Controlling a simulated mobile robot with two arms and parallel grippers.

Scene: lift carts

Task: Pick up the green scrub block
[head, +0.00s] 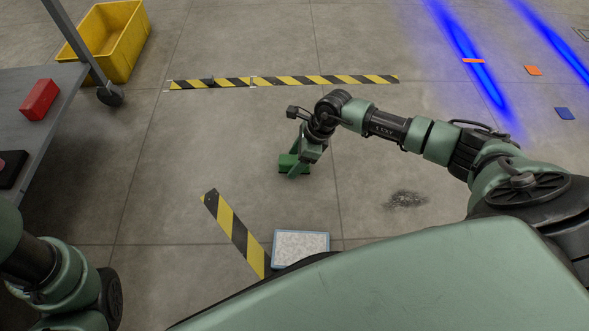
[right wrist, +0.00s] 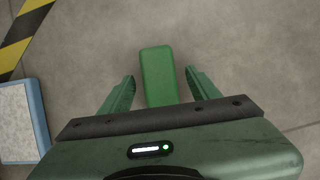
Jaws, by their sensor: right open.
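The green scrub block (head: 287,161) lies on the concrete floor in the middle of the head view, partly hidden by my right gripper (head: 296,168). In the right wrist view the green scrub block (right wrist: 158,76) shows as a long rounded block. My right gripper (right wrist: 160,92) is open there, with one finger on each side of the block's near end and a gap on both sides. The block's far end reaches beyond the fingertips. I cannot tell how high the fingers are above the floor. My left arm shows at the lower left of the head view; its gripper is not in view.
A blue-edged pale panel (head: 300,243) lies near my base beside a striped floor tape (head: 235,232). A grey cart (head: 55,90) with a red block (head: 39,99) stands at the left, near a yellow crate (head: 113,40). Floor around the block is clear.

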